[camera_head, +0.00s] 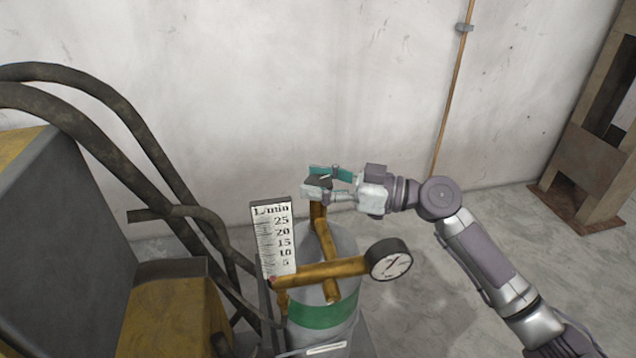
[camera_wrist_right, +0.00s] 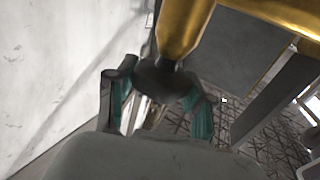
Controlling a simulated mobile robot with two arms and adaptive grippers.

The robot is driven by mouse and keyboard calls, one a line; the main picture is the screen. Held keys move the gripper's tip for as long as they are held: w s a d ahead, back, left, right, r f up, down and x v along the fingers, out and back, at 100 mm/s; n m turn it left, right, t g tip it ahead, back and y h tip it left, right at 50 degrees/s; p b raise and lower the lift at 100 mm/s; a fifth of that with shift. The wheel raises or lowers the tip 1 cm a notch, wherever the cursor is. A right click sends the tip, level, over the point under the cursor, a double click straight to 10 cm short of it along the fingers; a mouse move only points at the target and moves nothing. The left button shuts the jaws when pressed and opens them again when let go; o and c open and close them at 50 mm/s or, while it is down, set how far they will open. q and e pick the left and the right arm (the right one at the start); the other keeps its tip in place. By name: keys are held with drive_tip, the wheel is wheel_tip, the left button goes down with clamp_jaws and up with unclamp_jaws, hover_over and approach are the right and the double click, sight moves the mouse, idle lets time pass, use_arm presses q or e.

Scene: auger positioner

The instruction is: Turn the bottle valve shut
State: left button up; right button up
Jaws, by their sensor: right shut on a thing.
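The gas bottle (camera_head: 343,243) is grey with a green band and stands upright in the lower middle of the head view. Brass pipework (camera_head: 325,268) rises from its top. The valve knob (camera_head: 318,181), small and dark, sits at the upper end of the brass stem. My right gripper (camera_head: 325,181), with teal finger pads, reaches in from the right and is shut on the knob. In the right wrist view the dark round knob (camera_wrist_right: 163,76) sits between the gripper's fingers (camera_wrist_right: 160,105), below a brass pipe. How far the valve is turned cannot be told. My left gripper is not in view.
A dial gauge (camera_head: 388,260) and a white L/min scale plate (camera_head: 272,240) stick out from the pipework close below the gripper. Thick dark hoses (camera_head: 130,120) and a yellow and grey machine (camera_head: 70,240) fill the left. Bare wall lies behind; open floor lies right.

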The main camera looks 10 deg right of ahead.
drive_tip(key=m+t+p, duration=0.1)
drive_tip(key=m+t+h, duration=0.1)
drive_tip(key=shift+r+t+h+p, duration=0.2)
drive_tip(key=shift+t+h+p, duration=0.1)
drive_tip(key=shift+t+p, duration=0.1)
drive_tip(key=shift+f+m+t+h+p, duration=0.15)
drive_tip(key=shift+m+t+h+p, duration=0.35)
drive_tip(key=shift+t+p, duration=0.15)
drive_tip(key=o, duration=1.2)
drive_tip(key=shift+d, duration=0.1)
drive_tip(key=shift+s+d+f, duration=0.15)
drive_tip(key=shift+s+d, duration=0.1)
drive_tip(key=v, duration=1.1)
drive_tip(key=shift+s, duration=0.1)
